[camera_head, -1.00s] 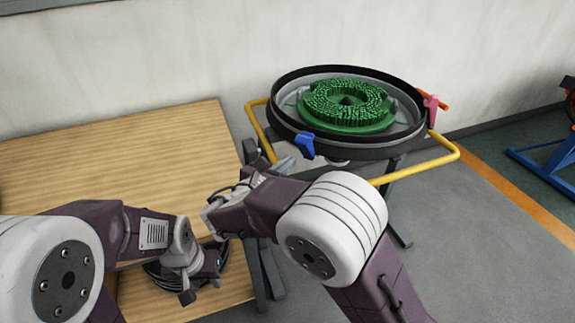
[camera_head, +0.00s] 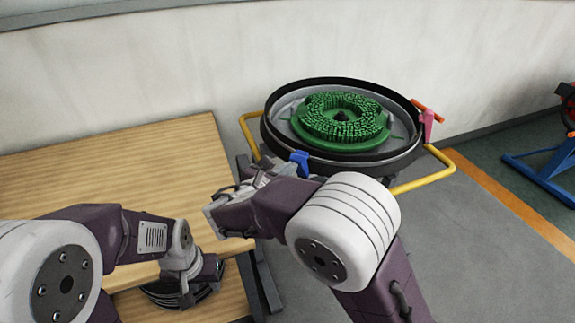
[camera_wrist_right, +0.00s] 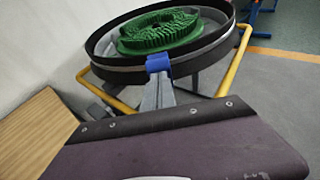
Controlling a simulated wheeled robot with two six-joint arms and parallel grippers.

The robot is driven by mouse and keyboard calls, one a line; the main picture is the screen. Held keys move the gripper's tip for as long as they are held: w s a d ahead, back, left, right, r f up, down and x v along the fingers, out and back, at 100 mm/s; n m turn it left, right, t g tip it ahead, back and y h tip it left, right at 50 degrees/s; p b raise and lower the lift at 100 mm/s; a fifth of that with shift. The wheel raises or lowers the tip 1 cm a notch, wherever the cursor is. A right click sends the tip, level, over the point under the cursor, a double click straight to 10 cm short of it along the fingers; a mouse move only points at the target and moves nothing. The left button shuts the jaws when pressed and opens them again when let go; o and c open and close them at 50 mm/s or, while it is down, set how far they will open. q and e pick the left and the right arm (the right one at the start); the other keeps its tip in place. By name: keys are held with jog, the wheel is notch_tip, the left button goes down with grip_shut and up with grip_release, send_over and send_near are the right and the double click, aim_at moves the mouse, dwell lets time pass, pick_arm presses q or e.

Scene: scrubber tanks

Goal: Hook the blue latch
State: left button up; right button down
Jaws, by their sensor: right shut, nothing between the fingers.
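The blue latch (camera_head: 300,158) sits on the near side of the black rim of the round tank (camera_head: 390,165), which holds a green brush disc (camera_head: 342,118). In the right wrist view, the blue latch (camera_wrist_right: 158,62) is right at the tips of my right gripper (camera_wrist_right: 157,82). The gripper is shut with nothing in it; whether it touches the latch I cannot tell. In the head view, my right gripper (camera_head: 272,170) is just left of the latch and partly hidden by its own arm. My left gripper (camera_head: 208,270) hangs by the table's front edge; its fingers are unclear.
A yellow tube frame (camera_head: 430,178) surrounds the tank. A pink latch (camera_head: 427,122) with an orange handle is on the tank's right side. A wooden table (camera_head: 120,170) stands at left, with a dark coiled thing (camera_head: 178,294) on its lower shelf. A blue stand (camera_head: 545,170) is at far right.

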aim_at(301, 155)
jog(key=w+r+g+p, duration=0.1)
jog(key=p, duration=0.3)
jog(key=w+d+r+g+y+p, duration=0.1)
jog(key=r+p, duration=0.1)
jog(key=p, duration=0.3)
jog(key=w+d+r+g+y+p, duration=0.1)
jog(key=p, duration=0.3)
jog(key=shift+w+d+r+p, duration=0.1)
jog(key=shift+r+p, duration=0.25)
jog(key=w+g+p, duration=0.1)
jog(key=p, duration=0.1)
jog(key=d+y+p, duration=0.1)
jog(key=p, duration=0.2)
jog(key=w+g+p, duration=0.1)
jog(key=p, duration=0.1)
jog(key=shift+w+d+f+g+p, duration=0.1)
jog(key=shift+w+d+g+p, duration=0.2)
jog(key=shift+p, duration=0.1)
jog(key=shift+w+d+f+p, duration=0.15)
jog(key=shift+w+d+p, duration=0.05)
jog(key=shift+w+p, duration=0.2)
jog(key=shift+w+d+f+p, duration=0.15)
jog(key=shift+w+p, duration=0.1)
jog(key=shift+p, duration=0.2)
